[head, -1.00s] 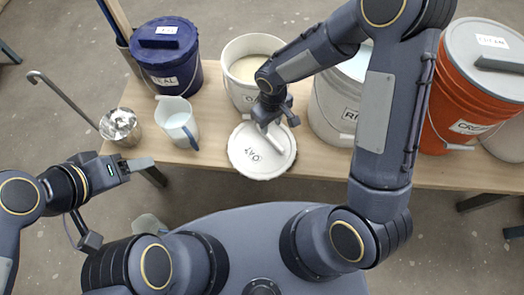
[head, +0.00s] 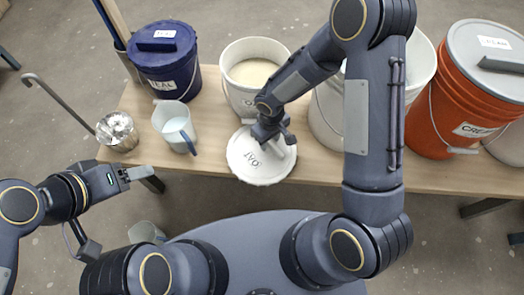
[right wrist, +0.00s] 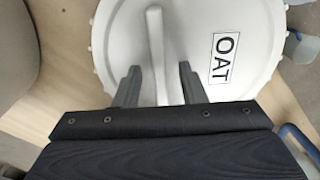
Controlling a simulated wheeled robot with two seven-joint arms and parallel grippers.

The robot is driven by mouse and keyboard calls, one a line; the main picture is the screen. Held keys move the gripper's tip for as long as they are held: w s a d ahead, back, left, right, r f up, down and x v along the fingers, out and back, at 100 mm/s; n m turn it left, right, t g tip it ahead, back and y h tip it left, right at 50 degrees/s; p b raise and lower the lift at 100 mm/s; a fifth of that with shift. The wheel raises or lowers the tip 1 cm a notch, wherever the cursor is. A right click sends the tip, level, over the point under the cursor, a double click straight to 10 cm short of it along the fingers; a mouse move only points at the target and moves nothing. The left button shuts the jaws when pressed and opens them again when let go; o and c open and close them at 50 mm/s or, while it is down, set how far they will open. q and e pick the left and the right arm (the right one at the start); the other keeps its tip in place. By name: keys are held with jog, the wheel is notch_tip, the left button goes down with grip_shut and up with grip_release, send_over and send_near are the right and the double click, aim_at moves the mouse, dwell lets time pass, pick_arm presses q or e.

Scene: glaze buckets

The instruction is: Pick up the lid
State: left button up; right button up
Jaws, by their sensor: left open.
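The round white lid (head: 250,176) marked OAT lies near the front edge of the wooden bench in the head view. In the right wrist view, the lid (right wrist: 205,30) fills the upper middle, with its raised bar handle (right wrist: 156,40) in the centre. My right gripper (head: 268,140) is low over the lid. Its two fingers (right wrist: 159,84) are open on either side of the handle, with a gap visible on each side. My arm hides part of the handle in the head view. My left gripper (head: 124,179) is open and empty, left of the bench front.
An open bucket (head: 229,95) with pale contents stands behind the lid. A blue lidded bucket (head: 183,78), a pitcher (head: 172,124) and a metal ladle pot (head: 118,132) are to the left. A white bucket (head: 325,115) and an orange bucket (head: 440,110) stand right.

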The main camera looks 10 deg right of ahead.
jog(key=shift+f+b, duration=0.25)
jog(key=shift+b, duration=0.1)
dwell(0.4)
grip_shut()
